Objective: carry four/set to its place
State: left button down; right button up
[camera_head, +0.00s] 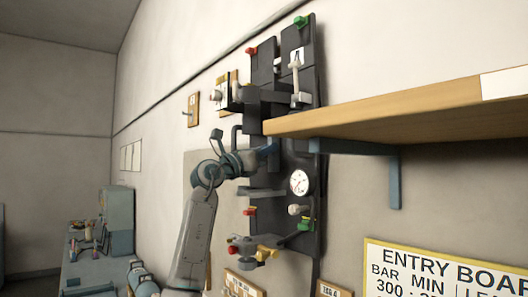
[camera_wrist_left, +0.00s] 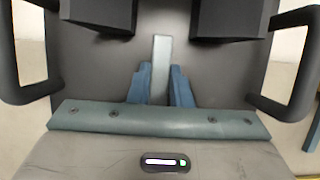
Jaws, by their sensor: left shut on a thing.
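The four/set is a tall dark panel (camera_head: 265,213) with a white label reading 4 (camera_head: 296,58), red and green knobs and a round white gauge (camera_head: 299,182). It is upright in front of the wall in the head view. My left gripper (camera_head: 268,150) reaches its middle from the left. In the left wrist view its blue fingers (camera_wrist_left: 160,88) are shut on a pale upright bar (camera_wrist_left: 161,60) of the set's dark plate (camera_wrist_left: 90,65). Black loop handles flank the plate. The shelf end hides part of the set. My right gripper is not in view.
A wooden shelf (camera_head: 420,112) on a blue-grey bracket (camera_head: 394,180) juts across the set from the right. Small wooden boards (camera_head: 193,109) are on the wall. An entry board (camera_head: 450,272) is at lower right. A bench (camera_head: 95,270) stands at far left.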

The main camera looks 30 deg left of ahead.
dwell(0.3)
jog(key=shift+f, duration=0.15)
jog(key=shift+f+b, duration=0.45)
jog(key=shift+b, duration=0.2)
dwell(0.5)
dwell(0.3)
